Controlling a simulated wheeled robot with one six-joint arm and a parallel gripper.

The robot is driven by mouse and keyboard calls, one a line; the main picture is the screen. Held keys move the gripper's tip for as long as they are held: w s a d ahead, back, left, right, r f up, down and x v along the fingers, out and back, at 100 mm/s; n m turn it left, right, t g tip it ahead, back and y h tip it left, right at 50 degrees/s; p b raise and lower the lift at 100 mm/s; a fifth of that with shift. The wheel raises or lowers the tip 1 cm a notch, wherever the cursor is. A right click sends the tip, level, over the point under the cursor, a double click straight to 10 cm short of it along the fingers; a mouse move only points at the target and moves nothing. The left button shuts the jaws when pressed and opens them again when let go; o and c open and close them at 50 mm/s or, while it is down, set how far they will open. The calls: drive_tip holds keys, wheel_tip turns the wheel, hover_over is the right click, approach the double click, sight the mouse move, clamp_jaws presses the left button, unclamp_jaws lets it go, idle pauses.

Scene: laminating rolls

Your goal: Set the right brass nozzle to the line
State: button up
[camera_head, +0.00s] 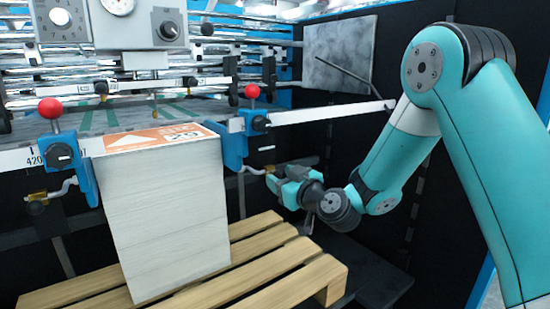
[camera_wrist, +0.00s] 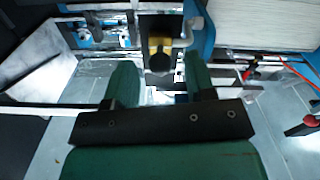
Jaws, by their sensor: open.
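The right brass nozzle (camera_head: 269,169) sits low at the right blue clamp (camera_head: 234,146), at the end of a short bent metal pipe. My gripper (camera_wrist: 160,70) is open, one green finger on each side of this part, with gaps visible. In the head view my gripper (camera_head: 276,180) is just right of and below the nozzle, partly covering it. I cannot make out the line. A left brass nozzle (camera_head: 37,197) hangs by the left blue clamp (camera_head: 62,150).
A tall paper stack (camera_head: 165,220) with an orange-white top sheet stands on a wooden pallet (camera_head: 290,265). A white ruled bar (camera_head: 330,113) crosses above my gripper. Red-knobbed levers (camera_head: 252,91) top the clamps.

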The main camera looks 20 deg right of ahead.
sight(280, 177)
drive_tip(key=shift+p+x, duration=0.7)
drive_tip(key=shift+x, duration=1)
clamp_jaws()
wheel_tip(280, 177, up, 6)
drive_tip(key=shift+f+p, duration=0.1)
drive_tip(key=shift+p, duration=0.95)
unclamp_jaws()
